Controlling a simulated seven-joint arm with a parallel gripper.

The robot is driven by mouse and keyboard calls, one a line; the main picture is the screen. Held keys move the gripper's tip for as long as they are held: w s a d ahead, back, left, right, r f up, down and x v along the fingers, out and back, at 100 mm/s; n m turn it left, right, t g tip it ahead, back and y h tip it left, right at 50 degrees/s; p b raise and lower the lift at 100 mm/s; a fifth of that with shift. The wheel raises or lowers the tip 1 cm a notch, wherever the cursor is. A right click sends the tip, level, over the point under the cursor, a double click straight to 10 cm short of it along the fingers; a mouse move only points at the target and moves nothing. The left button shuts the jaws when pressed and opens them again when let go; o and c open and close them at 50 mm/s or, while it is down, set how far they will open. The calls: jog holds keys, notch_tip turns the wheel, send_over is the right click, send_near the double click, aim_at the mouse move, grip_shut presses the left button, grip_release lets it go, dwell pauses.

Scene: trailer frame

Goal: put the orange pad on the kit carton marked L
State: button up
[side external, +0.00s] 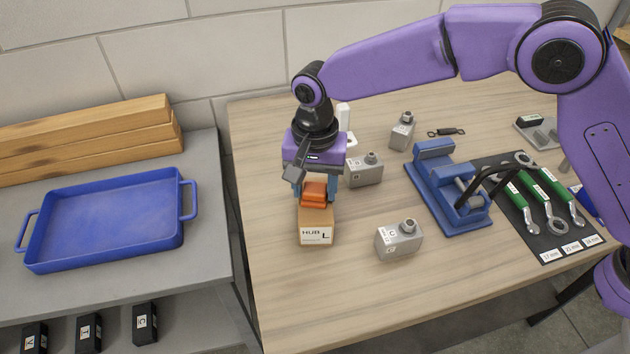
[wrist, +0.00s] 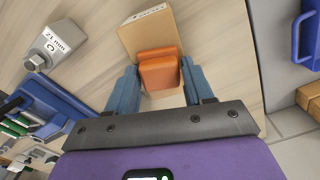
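The kit carton (side external: 316,222), brown cardboard with a white label reading "HUB L", stands on the wooden table and also shows at the top of the wrist view (wrist: 148,33). The orange pad (side external: 315,191) is at the carton's far end, and in the wrist view (wrist: 160,72) it overlaps the carton's edge. My gripper (side external: 315,190) points down, with its blue fingers against both sides of the pad; they also show in the wrist view (wrist: 160,75). Whether the pad's underside touches the carton cannot be told.
Grey metal blocks (side external: 399,240) stand right of the carton and behind it (side external: 364,171). A blue vise (side external: 448,190) and a dark mat with green-handled wrenches (side external: 535,200) lie further right. A blue tray (side external: 105,220) and wooden beams (side external: 85,138) occupy the grey bench at left.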

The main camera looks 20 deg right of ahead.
aim_at(321, 188)
jog(key=shift+o, duration=1.2)
notch_tip(321, 188, up, 12)
jog(key=shift+r, duration=0.2)
jog(key=s+d+f+n, duration=0.1)
jog(key=s+d+n, duration=0.4)
jog(key=s+d, duration=0.3)
jog(key=s+d+f+n, duration=0.2)
jog(key=s+d+n, duration=0.4)
jog(key=d, duration=1)
jog(key=s+d+f+n, duration=0.1)
jog(key=s+d+n, duration=0.5)
jog(key=s+d, duration=0.6)
jog(key=shift+s+d+f, duration=0.25)
jog(key=shift+d+f, duration=0.05)
jog(key=shift+d, duration=0.05)
